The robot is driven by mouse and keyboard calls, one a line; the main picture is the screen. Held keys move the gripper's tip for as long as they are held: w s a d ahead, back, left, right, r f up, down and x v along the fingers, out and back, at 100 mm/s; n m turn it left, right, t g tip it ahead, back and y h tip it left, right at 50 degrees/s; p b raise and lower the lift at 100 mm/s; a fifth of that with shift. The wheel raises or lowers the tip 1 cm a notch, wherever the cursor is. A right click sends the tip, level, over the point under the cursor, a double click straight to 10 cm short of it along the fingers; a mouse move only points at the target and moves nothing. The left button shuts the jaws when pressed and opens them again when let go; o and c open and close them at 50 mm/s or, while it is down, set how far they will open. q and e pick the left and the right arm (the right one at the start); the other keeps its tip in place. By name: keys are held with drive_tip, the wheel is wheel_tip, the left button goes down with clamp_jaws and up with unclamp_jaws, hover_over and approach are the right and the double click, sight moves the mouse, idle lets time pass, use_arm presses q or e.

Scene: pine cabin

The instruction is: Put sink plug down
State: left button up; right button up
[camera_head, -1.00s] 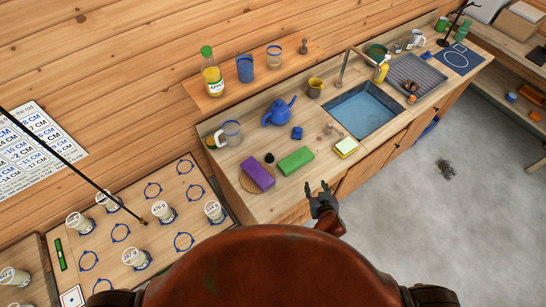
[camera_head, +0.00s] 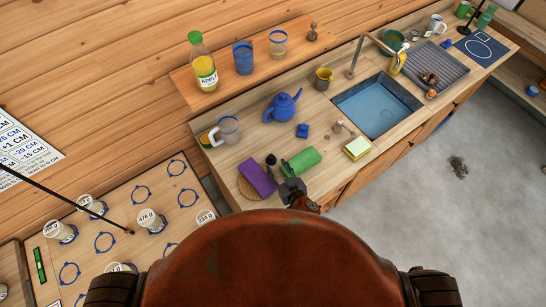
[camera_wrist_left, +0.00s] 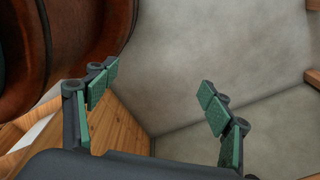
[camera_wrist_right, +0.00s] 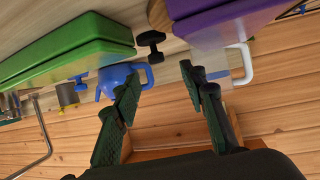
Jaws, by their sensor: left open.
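A small black knobbed piece (camera_head: 270,159), which looks like the sink plug, stands on the wooden counter between the purple block and the green block. It also shows in the right wrist view (camera_wrist_right: 151,39), ahead of the fingertips. My right gripper (camera_head: 285,172) reaches over the counter's front edge, close to the plug. In the right wrist view its fingers (camera_wrist_right: 160,80) are apart with nothing between them. My left gripper (camera_wrist_left: 157,85) is open and empty above the grey floor; the head view does not show it. The sink (camera_head: 378,106) is farther right.
The purple block (camera_head: 257,177) lies partly on a round woven mat (camera_head: 248,190). The green block (camera_head: 304,160) is just right of the plug. A glass mug (camera_head: 229,129), a blue teapot (camera_head: 283,105) and a yellow sponge (camera_head: 357,147) stand around.

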sight(272, 159)
drive_tip(key=shift+w+a+f+b, duration=0.15)
drive_tip(key=shift+w+f+b, duration=0.15)
drive_tip(key=shift+w+f, duration=0.35)
drive_tip(key=shift+x, duration=0.75)
drive_tip(key=x, duration=0.5)
drive_tip(key=shift+w+f, duration=0.2)
drive_tip(key=shift+w, duration=0.1)
drive_tip(key=shift+s, duration=0.1)
drive_tip(key=shift+c, duration=0.3)
clamp_jaws()
